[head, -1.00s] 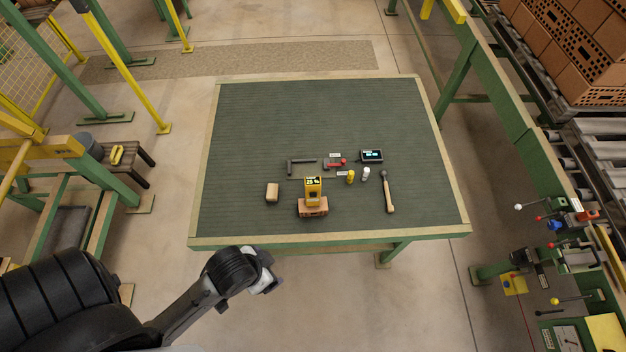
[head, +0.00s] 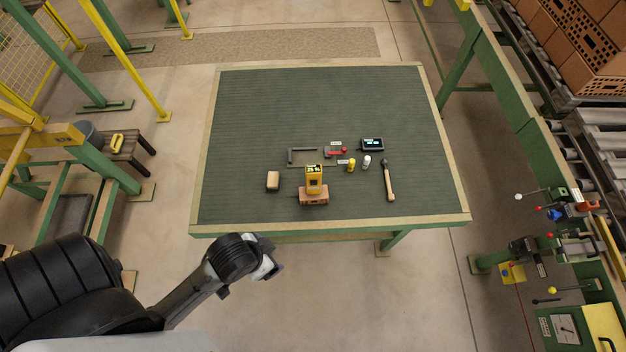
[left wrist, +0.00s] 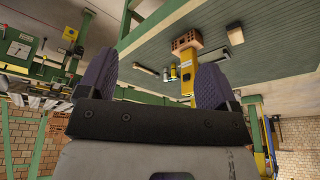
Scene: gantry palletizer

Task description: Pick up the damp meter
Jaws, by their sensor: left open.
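The damp meter (head: 314,175) is a yellow handheld device with a small lit display. It appears to stand upright on a reddish brick (head: 314,198) near the front edge of the table. In the left wrist view, which looks upside down, the damp meter (left wrist: 187,80) shows between my fingers, beyond them, partly hidden by the right-hand finger. My left gripper (head: 274,265) is open and empty, off the table's front edge, to the left of the damp meter and apart from it. My right gripper is in neither view.
A small tan block (head: 273,181) lies left of the brick. Behind are a dark angled tool (head: 300,151), a red-handled tool (head: 336,152) and a dark display box (head: 372,144). Yellow and white bottles and a hammer (head: 389,182) are to the right. The table's far half (head: 320,100) is clear.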

